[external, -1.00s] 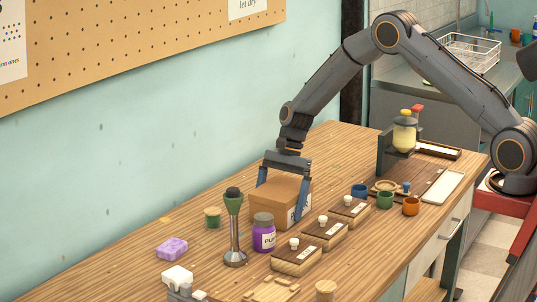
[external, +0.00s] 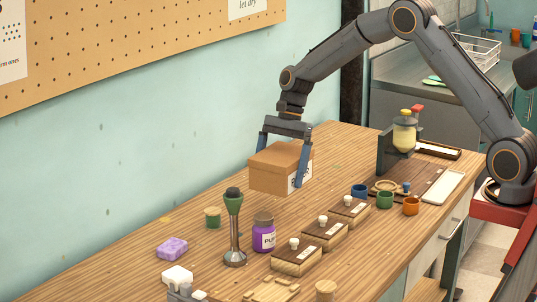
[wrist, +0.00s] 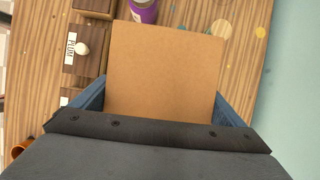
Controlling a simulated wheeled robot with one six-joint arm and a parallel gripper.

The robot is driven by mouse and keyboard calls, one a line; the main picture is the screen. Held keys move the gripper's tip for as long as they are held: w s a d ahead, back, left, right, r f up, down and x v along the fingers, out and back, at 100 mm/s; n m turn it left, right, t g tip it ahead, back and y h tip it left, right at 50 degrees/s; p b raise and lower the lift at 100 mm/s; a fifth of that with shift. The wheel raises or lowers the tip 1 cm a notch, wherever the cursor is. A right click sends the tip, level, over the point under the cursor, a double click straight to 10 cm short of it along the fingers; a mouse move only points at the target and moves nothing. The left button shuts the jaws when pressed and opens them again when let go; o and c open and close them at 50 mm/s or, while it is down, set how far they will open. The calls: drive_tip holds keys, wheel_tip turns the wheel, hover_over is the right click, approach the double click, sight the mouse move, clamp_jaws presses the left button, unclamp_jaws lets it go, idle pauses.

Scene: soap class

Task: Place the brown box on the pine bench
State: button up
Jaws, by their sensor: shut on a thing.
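The brown box (external: 279,168) is a cardboard box with a white label on its right side. My gripper (external: 284,165) is shut on it, with blue fingers on two opposite sides, and holds it above the wooden bench (external: 340,240). In the wrist view the box top (wrist: 165,70) fills the middle, between the blue fingers (wrist: 163,105). The box looks level. The bench has a striped wood top; I cannot tell whether it is the pine bench.
A purple jar (external: 264,236) and a green-handled blender (external: 234,225) stand in front of the box. Several wooden boxes with white knobs (external: 323,231) line the bench's right part. Purple soap (external: 172,248) lies at left. A yellow-topped dispenser (external: 404,135) stands at the back right.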

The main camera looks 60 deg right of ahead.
drive_tip(key=w+d+m+t+h+b, duration=0.3)
drive_tip(key=d+m, duration=0.6)
drive_tip(key=d, duration=1.2)
drive_tip(key=w+d+m+t+h+b, duration=0.2)
drive_tip(key=w+d+m, duration=0.55)
drive_tip(key=d, duration=1.25)
drive_tip(key=shift+m, duration=0.95)
drive_tip(key=f, duration=0.1)
drive_tip(key=s+f+p, duration=0.1)
drive_tip(key=f, duration=0.1)
drive_tip(key=s+f, duration=0.1)
drive_tip(key=f, duration=0.1)
drive_tip(key=shift+d+p, duration=0.25)
drive_tip(key=shift+p, duration=0.15)
drive_tip(key=shift+w+f+p, duration=0.1)
drive_tip(key=shift+f+p, duration=0.55)
drive_tip(key=shift+f, duration=1.85)
drive_tip(key=shift+f, duration=0.15)
drive_tip(key=o, duration=1)
